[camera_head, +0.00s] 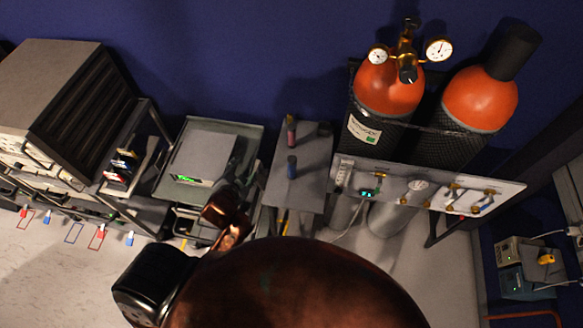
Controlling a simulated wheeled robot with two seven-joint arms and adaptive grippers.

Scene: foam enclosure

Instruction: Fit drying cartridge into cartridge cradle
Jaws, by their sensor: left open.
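Two small upright cylinders stand on a narrow grey table (310,177): a reddish one (291,132) at the back and a blue one (292,168) nearer the front. I cannot tell which, if either, is the drying cartridge. I cannot make out the cartridge cradle for certain. My left gripper (226,222) is partly visible, open, left of the narrow table and in front of the grey bench. It is apart from both cylinders, and I see nothing held in it. My large dark red-brown arm link hides the floor at bottom centre. My right gripper is not in view.
A grey instrument (203,157) with a green display sits on the bench left of the table. A rack (60,85) stands farther left. Two orange-topped gas cylinders (390,90) (480,98) stand behind a valve panel (425,188) at right. Pale floor shows at lower left.

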